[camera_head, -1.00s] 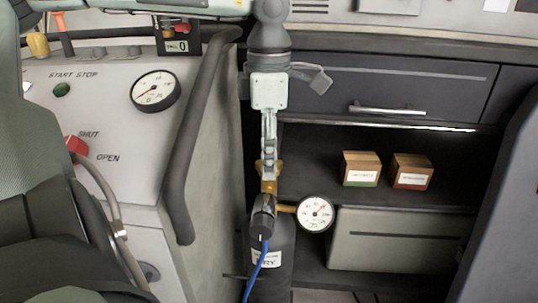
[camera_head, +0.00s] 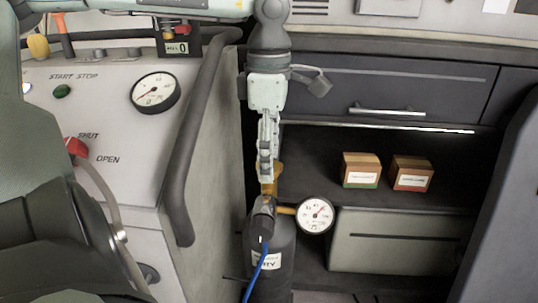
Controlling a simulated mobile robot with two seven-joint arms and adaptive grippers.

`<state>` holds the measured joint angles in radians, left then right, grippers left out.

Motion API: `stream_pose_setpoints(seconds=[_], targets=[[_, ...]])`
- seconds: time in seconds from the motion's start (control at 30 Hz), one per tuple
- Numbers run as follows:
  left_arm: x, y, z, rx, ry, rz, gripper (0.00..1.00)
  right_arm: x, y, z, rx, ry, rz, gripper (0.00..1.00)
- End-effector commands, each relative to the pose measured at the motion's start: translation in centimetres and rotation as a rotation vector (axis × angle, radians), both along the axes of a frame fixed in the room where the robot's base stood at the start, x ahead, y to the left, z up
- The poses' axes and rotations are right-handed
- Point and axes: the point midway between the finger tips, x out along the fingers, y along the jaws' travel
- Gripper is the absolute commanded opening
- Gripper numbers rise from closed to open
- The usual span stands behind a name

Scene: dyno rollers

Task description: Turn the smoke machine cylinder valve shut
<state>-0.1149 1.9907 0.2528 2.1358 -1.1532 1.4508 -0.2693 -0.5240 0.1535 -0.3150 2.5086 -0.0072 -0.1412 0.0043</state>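The dark grey cylinder (camera_head: 284,245) stands upright at lower middle, with a white label partly covered by a blue hose (camera_head: 255,276). On top is the brass valve (camera_head: 279,172), with a round gauge (camera_head: 316,215) on its right side. My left gripper (camera_head: 266,178) points straight down at the brass valve, its fingers seen nearly edge-on and overlapping the handle. They hide part of it, so I cannot tell whether the fingers are open or closed on it. My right gripper is not in view.
A control panel (camera_head: 105,185) with a dark rail (camera_head: 183,185), a gauge and a red SHUT/OPEN lever (camera_head: 77,147) stands left of the cylinder. A shelf to the right holds two small boxes (camera_head: 361,170) (camera_head: 411,173). A drawer (camera_head: 415,90) is above them.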

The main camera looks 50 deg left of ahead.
Motion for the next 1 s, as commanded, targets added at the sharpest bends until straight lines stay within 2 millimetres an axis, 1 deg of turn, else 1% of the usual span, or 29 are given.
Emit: stream_pose_setpoints(seconds=[0.3,0.37,0.43,0.57,0.7,0.8,0.9,1.0], targets=[[0.0,0.0,0.1,-0.001,0.001,0.001,0.65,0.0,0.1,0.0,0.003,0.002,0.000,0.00],[0.0,0.0,0.4,0.000,0.000,0.002,0.65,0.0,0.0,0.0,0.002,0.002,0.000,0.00],[0.0,0.0,1.2,0.001,-0.001,0.002,0.65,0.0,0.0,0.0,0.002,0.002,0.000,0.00],[0.1,0.0,3.6,0.002,-0.004,0.002,0.65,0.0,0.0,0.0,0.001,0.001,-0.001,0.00],[0.1,0.0,6.7,0.002,-0.004,0.003,0.65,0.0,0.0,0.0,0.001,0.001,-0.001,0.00],[0.1,0.0,8.7,0.002,-0.002,0.004,0.65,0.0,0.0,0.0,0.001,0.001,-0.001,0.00],[0.0,0.0,10.3,0.001,-0.003,0.002,0.65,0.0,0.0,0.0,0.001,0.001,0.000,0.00],[0.0,0.0,11.3,0.000,0.000,0.002,0.65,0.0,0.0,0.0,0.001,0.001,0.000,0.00]])
